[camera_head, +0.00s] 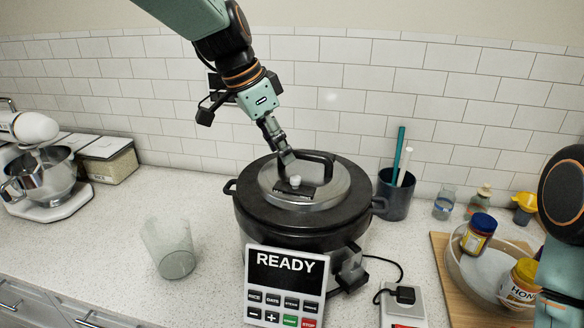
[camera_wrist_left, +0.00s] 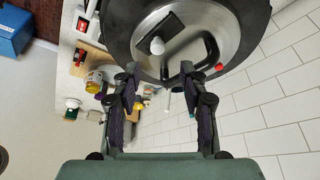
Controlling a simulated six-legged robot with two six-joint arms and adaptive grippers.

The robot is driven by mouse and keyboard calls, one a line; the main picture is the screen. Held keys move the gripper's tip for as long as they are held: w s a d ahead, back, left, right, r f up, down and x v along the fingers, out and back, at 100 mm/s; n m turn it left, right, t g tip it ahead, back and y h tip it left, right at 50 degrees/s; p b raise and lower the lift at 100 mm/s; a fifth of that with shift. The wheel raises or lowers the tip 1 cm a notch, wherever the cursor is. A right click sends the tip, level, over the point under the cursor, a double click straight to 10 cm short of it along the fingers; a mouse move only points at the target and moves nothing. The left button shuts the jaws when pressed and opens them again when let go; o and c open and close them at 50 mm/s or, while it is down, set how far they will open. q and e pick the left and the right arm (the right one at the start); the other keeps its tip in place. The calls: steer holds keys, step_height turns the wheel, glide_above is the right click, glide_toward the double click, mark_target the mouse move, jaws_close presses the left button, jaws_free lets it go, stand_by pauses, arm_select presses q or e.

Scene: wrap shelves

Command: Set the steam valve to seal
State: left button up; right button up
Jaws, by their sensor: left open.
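The dark round cooker (camera_head: 300,232) stands in the middle of the counter. Its silver lid (camera_head: 333,190) carries a black arched handle (camera_head: 325,158). A small white knob (camera_head: 295,181), which looks like the steam valve, sits on a dark plate on the lid; its setting cannot be read. The knob also shows in the left wrist view (camera_wrist_left: 157,46). My left gripper (camera_head: 285,157) is above the lid, behind the knob and beside the handle. In the left wrist view its fingers (camera_wrist_left: 160,88) are spread and empty. My right gripper is out of view.
A control panel (camera_head: 285,285) reads READY at the front. A clear cup (camera_head: 170,250) stands left, a dark holder (camera_head: 396,196) right. A mixer (camera_head: 40,175) is far left, a bowl with jars (camera_head: 480,268) far right. The tiled wall is close behind.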

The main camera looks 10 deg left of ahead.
mark_target(295, 177)
arm_select(q)
steer(key=p+x, duration=0.1)
steer(key=x, duration=0.5)
steer(key=shift+d+f, duration=0.1)
steer(key=shift+d, duration=0.1)
steer(key=shift+w+f, duration=0.15)
steer(key=shift+f, duration=0.3)
steer(key=shift+s+d+r, duration=0.1)
steer(key=shift+s, duration=0.2)
steer(key=shift+w, duration=0.3)
steer(key=c, duration=0.6)
jaws_close()
